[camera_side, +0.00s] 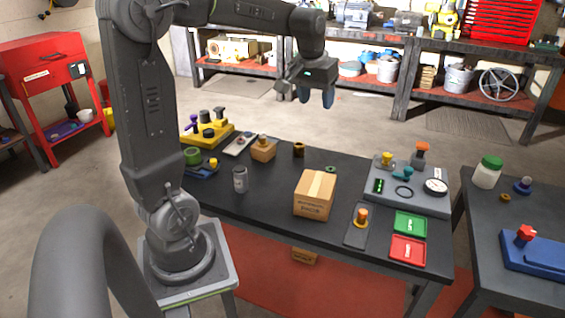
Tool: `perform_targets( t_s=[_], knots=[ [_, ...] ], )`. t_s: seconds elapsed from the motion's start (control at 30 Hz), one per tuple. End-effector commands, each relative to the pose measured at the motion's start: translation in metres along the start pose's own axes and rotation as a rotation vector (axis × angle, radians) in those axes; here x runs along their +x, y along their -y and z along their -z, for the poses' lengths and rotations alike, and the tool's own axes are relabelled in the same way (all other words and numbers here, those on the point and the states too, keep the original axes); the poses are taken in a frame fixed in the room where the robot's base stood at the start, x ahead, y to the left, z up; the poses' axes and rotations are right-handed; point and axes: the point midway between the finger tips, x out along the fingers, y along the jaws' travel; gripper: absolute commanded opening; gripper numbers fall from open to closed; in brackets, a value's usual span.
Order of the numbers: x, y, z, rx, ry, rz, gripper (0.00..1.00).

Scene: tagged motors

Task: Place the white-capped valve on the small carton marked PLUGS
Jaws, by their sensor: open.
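My gripper (316,97) is open and empty, with its blue fingers pointing down, high above the back of the dark table. A cardboard carton (315,193) stands mid-table; its print is too small to read. A smaller brown box (263,151) with a knob on top stands further back, left of the gripper. I cannot read PLUGS on either. No valve with a clearly white cap can be made out. A grey cylinder (240,180) with a pale top stands upright left of the carton, and a light tray (233,150) holds small parts behind it.
A grey panel (437,190) with knobs and a gauge fills the right end. Green (410,223) and red (408,249) trays and a dark plate with an orange-yellow knob (361,217) lie in front. A yellow block with knobs (207,135) is at the back left.

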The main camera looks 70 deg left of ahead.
Motion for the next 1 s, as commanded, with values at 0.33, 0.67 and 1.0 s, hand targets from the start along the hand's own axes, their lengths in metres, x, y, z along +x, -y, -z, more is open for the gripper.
perform_targets(
  t_s=[0.33, 0.67, 1.0],
  knots=[
    [-0.040, -0.067, -0.179, 0.424, -0.168, -0.138, 0.54],
    [-0.030, -0.066, -0.241, 0.573, -0.226, -0.199, 0.54],
    [-0.030, -0.066, -0.241, 0.572, -0.225, -0.198, 0.54]
  ],
)
